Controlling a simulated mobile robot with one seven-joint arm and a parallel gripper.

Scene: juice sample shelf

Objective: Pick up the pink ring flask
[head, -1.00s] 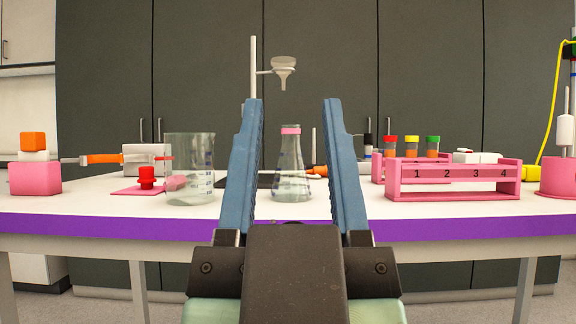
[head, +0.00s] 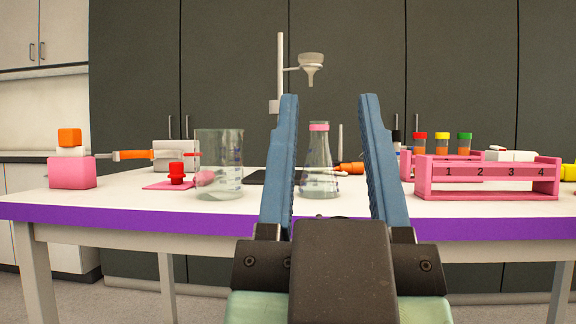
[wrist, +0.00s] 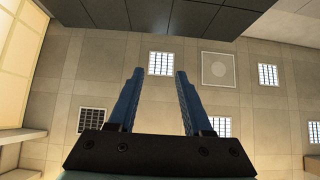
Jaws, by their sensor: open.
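The pink ring flask (head: 319,170) is a clear conical flask with a pink band around its neck. It stands upright on the white table in the head view, seen between my two blue fingers. My gripper (head: 327,98) is open and empty, in front of the table edge with its fingers pointing up in the picture. The flask lies beyond the fingers, and nothing touches it. In the wrist view my gripper (wrist: 158,72) is open against the ceiling, and the flask does not show there.
A glass beaker (head: 218,168) stands left of the flask. A pink numbered rack (head: 487,180) is to the right. A stand with a funnel (head: 311,66) rises behind. Pink and orange blocks (head: 72,172) sit far left. The table's purple front edge (head: 130,221) runs across.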

